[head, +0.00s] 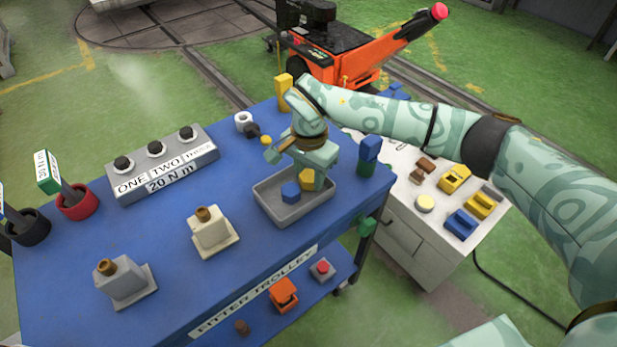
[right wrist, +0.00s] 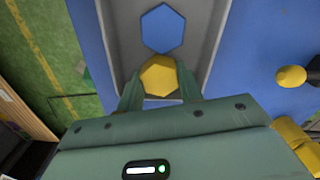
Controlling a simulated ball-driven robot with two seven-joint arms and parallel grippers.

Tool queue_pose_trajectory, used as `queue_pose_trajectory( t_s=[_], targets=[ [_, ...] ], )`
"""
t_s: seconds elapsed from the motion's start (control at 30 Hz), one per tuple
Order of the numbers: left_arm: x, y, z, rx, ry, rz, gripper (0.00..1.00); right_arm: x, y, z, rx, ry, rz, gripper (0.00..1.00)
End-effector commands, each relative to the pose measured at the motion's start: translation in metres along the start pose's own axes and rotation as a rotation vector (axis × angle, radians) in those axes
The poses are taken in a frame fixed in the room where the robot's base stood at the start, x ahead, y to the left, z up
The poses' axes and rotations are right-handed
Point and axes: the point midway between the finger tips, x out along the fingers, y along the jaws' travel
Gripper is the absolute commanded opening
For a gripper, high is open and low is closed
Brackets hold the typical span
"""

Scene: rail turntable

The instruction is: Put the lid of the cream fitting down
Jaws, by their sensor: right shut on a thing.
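The cream fitting (head: 212,232) stands upright on the blue trolley top, with a brown plug-like piece in its open top. My right gripper (head: 309,181) is over the grey tray (head: 289,214), shut on a yellow hexagonal lid (head: 306,178). The yellow lid shows between the fingers in the right wrist view (right wrist: 160,75). A blue hexagonal lid (head: 290,192) lies in the tray beside it, also seen in the right wrist view (right wrist: 162,28). I cannot tell whether the yellow lid still touches the tray floor. My left gripper is not in view.
A grey fitting (head: 124,284) stands left of the cream one. A grey torque box (head: 162,167) stands at the back left. A blue-and-green block stack (head: 368,157) stands right of the tray. The blue top between tray and cream fitting is clear.

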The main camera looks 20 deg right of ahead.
Motion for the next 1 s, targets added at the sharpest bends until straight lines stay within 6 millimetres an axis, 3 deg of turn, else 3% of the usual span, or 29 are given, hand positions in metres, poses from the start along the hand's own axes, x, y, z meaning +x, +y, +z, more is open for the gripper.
queue_pose_trajectory(
  t_s=[0.03,0.4,0.43,0.5,0.83,1.0],
  targets=[
    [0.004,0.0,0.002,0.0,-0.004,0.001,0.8,0.009,0.0,0.0,0.0,-0.003,0.002,0.08],
    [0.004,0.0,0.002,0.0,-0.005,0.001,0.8,0.011,0.0,0.0,0.0,0.001,0.0,0.08],
    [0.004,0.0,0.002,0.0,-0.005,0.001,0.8,0.01,0.0,0.0,0.001,0.001,0.0,0.44],
    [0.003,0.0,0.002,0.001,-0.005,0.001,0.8,0.01,0.0,0.0,0.001,0.001,0.0,0.58],
    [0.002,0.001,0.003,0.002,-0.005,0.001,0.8,0.007,0.0,0.0,0.0,0.0,-0.002,0.58],
    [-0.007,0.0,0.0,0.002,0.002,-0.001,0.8,-0.023,-0.001,-0.001,-0.001,0.005,-0.006,0.58]
  ],
)
